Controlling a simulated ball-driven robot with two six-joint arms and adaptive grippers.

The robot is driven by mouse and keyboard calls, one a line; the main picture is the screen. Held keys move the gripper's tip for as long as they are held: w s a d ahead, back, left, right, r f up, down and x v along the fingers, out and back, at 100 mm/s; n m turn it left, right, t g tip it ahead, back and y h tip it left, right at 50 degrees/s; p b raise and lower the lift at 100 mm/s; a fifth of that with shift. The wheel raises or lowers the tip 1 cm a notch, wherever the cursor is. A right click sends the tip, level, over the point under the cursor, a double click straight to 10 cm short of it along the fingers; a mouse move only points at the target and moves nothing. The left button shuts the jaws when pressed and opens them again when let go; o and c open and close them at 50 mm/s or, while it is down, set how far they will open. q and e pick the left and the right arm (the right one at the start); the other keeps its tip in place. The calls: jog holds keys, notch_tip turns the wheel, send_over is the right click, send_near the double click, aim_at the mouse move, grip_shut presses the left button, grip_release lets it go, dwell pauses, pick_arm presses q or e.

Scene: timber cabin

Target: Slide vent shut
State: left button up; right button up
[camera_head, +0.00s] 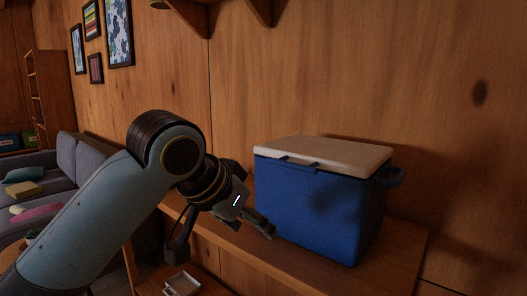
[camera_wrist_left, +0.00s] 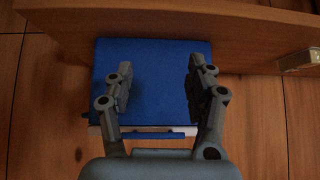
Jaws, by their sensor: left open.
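I cannot make out a vent in either view. My left gripper (camera_head: 222,246) is open and empty at the front of the blue cooler (camera_head: 312,208), above the front part of the wooden shelf. In the left wrist view its two fingers (camera_wrist_left: 160,75) are spread wide apart, with the cooler's blue front (camera_wrist_left: 158,85) behind them. Whether a fingertip touches the cooler I cannot tell. The cooler's pale lid (camera_head: 325,153) lies shut on top. My right gripper is not in view.
The wooden shelf (camera_head: 255,256) carries the cooler against the plank wall (camera_head: 300,70). A small pale tray-like object (camera_head: 182,284) is low, below the gripper. A grey sofa (camera_head: 85,160) with cushions stands at the left. Brackets hang above.

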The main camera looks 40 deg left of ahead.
pick_arm(q)
jog(key=w+a+r+t, duration=0.15)
jog(key=w+r, duration=0.25)
jog(key=r, duration=0.5)
jog(key=w+a+r+t, duration=0.1)
jog(key=w+r+t, duration=0.15)
jog(key=r, duration=0.65)
jog(key=w+a+r+t, duration=0.1)
jog(key=w+r, duration=0.3)
jog(key=r, duration=0.4)
jog(key=s+a+r+n+t, duration=0.1)
jog(key=s+a+r+t, duration=0.1)
jog(key=r, duration=0.8)
jog(key=s+a+r+t+h, duration=0.1)
jog(key=s+r, duration=0.1)
jog(key=r, duration=0.7)
jog(key=s+a+r+n+t, duration=0.1)
jog(key=s+a+r+t, duration=0.15)
jog(key=r, duration=0.75)
jog(key=w+d+p, duration=0.1)
jog(key=w+p, duration=0.1)
jog(key=w, duration=0.8)
jog(key=shift+w+d+g, duration=0.2)
jog(key=shift+w+g, duration=0.1)
jog(key=shift+g, duration=0.05)
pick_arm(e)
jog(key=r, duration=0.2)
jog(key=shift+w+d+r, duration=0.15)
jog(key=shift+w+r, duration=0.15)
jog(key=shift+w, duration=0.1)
